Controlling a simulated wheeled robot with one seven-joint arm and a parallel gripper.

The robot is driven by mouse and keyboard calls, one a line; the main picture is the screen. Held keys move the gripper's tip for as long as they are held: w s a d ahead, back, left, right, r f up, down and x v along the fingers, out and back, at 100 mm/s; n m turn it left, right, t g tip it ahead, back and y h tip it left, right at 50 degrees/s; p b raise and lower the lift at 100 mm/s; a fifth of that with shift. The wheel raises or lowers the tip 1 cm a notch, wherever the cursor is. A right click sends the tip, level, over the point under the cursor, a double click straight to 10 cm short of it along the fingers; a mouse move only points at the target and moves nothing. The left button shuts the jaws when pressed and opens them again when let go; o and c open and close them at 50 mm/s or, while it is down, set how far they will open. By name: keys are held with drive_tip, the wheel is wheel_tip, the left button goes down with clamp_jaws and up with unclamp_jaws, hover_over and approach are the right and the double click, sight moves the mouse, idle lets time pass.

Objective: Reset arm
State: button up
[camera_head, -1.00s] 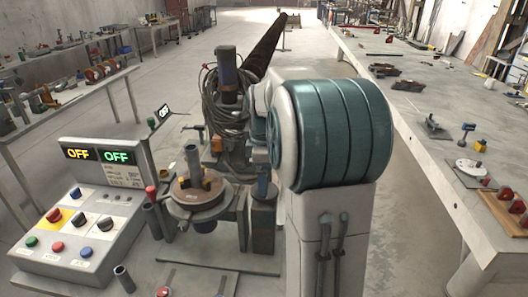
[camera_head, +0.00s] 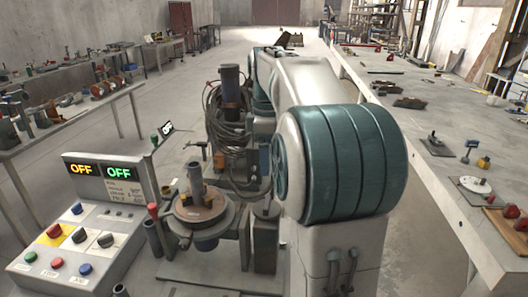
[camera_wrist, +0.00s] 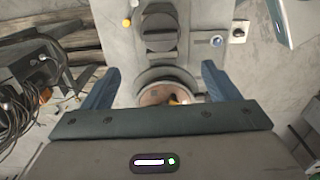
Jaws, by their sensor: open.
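In the wrist view my gripper (camera_wrist: 160,92) is open, its two blue fingers wide apart with nothing between them that it holds. Beyond the fingers is the round turntable of the positioner (camera_wrist: 157,97), partly hidden by the gripper body. In the head view the positioner (camera_head: 200,208) stands left of my arm, with an upright grey tube on its round brown top. My arm, white with teal covers, fills the middle of the head view. My gripper is hidden there behind the arm. The control panel (camera_head: 80,238) at the left has a display (camera_head: 102,171) reading OFF twice.
A long workbench (camera_head: 420,160) with small parts runs along the right. Another bench (camera_head: 75,112) with parts stands on the left. A motor with coiled cables (camera_head: 230,105) stands behind the positioner. Open floor lies at the back left.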

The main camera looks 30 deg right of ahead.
drive_tip(key=s+a+f+m+t, duration=0.1)
drive_tip(key=s+a+f+m, duration=0.4)
drive_tip(key=s, duration=0.4)
drive_tip(key=s+a+f+m+t, duration=0.2)
drive_tip(key=s+a+f+m, duration=0.4)
drive_tip(key=s+a+f, duration=0.2)
drive_tip(key=shift+s+a, duration=0.5)
drive_tip(key=shift+s, duration=0.7)
